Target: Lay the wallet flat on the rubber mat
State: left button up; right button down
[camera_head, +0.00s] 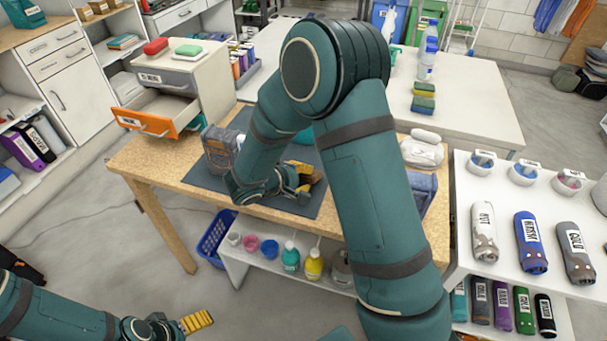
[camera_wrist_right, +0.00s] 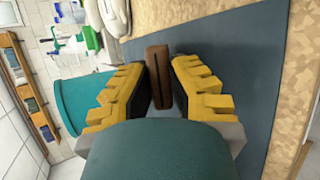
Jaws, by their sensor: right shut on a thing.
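The brown wallet (camera_wrist_right: 158,75) is between the yellow fingers of my right gripper (camera_wrist_right: 158,88) in the right wrist view, seen narrow and edge-on. In the head view the right gripper (camera_head: 305,180) is over the right part of the dark rubber mat (camera_head: 300,206), with a bit of the brown wallet (camera_head: 317,178) showing past the fingers. The mat (camera_wrist_right: 222,60) lies behind the wallet in the wrist view. I cannot tell whether the wallet touches it. My left gripper (camera_head: 196,322) is low at the front left, away from the table; its finger gap is unclear.
A grey-blue backpack-like item (camera_head: 219,150) stands at the mat's left. An open orange drawer (camera_head: 158,115) is at the table's back left. White rolled items (camera_head: 422,150) sit at the right. My right arm hides the table's middle.

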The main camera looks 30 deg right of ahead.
jog(key=c, duration=1)
grip_release()
